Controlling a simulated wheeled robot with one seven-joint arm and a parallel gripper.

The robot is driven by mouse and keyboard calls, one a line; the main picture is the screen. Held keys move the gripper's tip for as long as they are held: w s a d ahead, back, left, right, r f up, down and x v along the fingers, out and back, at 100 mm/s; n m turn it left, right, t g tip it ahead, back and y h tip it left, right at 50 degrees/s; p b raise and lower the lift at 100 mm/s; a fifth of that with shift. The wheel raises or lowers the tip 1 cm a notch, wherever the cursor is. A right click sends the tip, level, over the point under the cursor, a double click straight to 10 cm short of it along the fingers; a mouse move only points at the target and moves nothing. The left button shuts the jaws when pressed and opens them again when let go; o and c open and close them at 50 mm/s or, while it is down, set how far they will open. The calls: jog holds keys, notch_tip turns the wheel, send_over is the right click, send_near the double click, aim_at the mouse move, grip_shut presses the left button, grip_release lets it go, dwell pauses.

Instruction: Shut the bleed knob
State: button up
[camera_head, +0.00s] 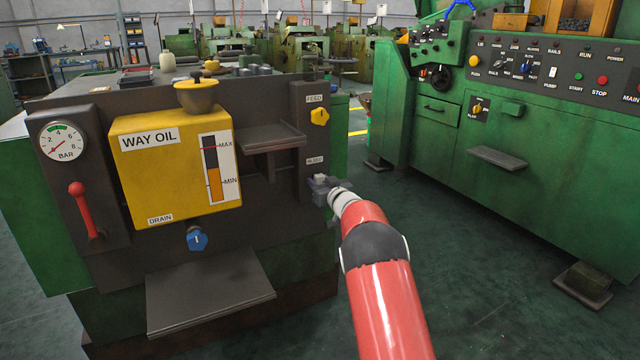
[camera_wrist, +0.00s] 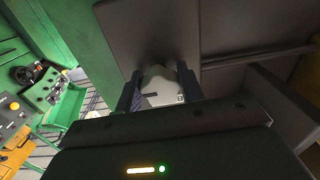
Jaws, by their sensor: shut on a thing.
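The bleed knob sits on the dark right-hand panel below the label ending in "LEED" (camera_head: 315,160). In the head view my gripper (camera_head: 320,188) is at that spot and covers the knob. In the wrist view the knob (camera_wrist: 161,90) shows as a pale grey piece with a short dark mark, between the two dark fingers of my gripper (camera_wrist: 158,80). The fingers are closed on its sides. Its exact turn is hard to read from these views.
Above is the yellow feed knob (camera_head: 319,116). To the left are a small shelf (camera_head: 272,138), the yellow way oil tank (camera_head: 150,185), the blue drain knob (camera_head: 197,239) and a red lever (camera_head: 84,208). A green machine (camera_head: 540,170) stands at right across open floor.

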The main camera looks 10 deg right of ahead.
jog(key=n+b, duration=0.3)
jog(key=shift+d+f+n, duration=0.1)
jog(key=shift+f+n, duration=0.05)
jog(key=shift+n, duration=0.15)
jog(key=n+b, duration=0.4)
jog(key=n, duration=0.1)
jog(key=shift+n, duration=0.3)
jog(key=n+b, duration=0.3)
jog(key=n, duration=0.2)
jog(key=shift+r+n+b, duration=0.25)
jog(key=shift+n+b, duration=0.5)
jog(key=shift+n, duration=0.95)
jog(key=o, duration=1)
jog(key=shift+c, duration=0.2)
